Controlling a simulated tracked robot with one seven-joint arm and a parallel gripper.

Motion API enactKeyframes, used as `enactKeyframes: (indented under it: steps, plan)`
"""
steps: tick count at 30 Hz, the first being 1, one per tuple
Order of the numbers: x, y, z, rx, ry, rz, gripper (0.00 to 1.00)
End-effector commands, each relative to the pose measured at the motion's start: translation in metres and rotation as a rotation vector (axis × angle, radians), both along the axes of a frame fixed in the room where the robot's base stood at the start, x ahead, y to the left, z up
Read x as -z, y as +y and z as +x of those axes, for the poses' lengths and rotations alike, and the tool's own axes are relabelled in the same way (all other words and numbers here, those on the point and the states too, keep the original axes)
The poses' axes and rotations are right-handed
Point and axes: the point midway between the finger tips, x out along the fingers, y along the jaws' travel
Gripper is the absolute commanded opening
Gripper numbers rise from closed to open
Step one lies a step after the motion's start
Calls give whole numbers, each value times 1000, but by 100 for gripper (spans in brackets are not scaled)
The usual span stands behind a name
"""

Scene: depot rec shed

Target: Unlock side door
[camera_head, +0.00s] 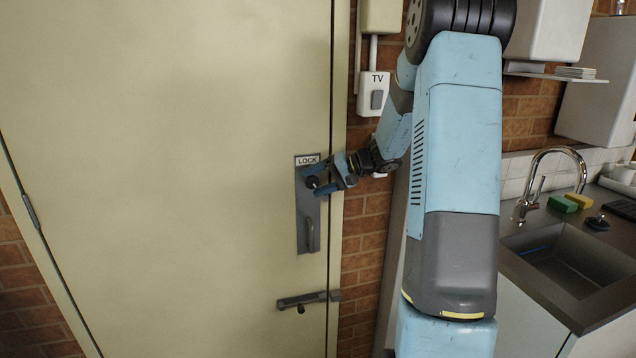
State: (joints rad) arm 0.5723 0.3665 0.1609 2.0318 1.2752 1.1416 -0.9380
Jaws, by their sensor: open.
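The side door (170,170) is a pale cream-yellow panel filling the left of the view, and it looks closed. A grey lock plate (304,228) is fixed near its right edge, under a label (307,160) reading "LOCK". A dark round knob (312,182) sits on the upper plate, and a pull handle (311,236) is lower down. My gripper (318,180) is open at the knob, with its fingers around or just in front of it; contact cannot be told. The fingers partly hide the knob and plate.
A sliding bolt (301,299) is mounted low on the door, reaching the frame. A white switch box (374,94) marked "TV" hangs on the brick wall. At right are a sink (571,262), a tap (550,175) and sponges (571,201). Space before the door's left part is clear.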

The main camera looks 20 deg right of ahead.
Motion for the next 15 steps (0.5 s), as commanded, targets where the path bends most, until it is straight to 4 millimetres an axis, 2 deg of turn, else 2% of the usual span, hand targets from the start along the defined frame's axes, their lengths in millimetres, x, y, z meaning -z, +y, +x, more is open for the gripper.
enactKeyframes:
  steps: [8,15]
  plan:
    - [-6,-9,-5,0,-2,-1,70]
    - [-24,-43,-24,2,-3,-2,70]
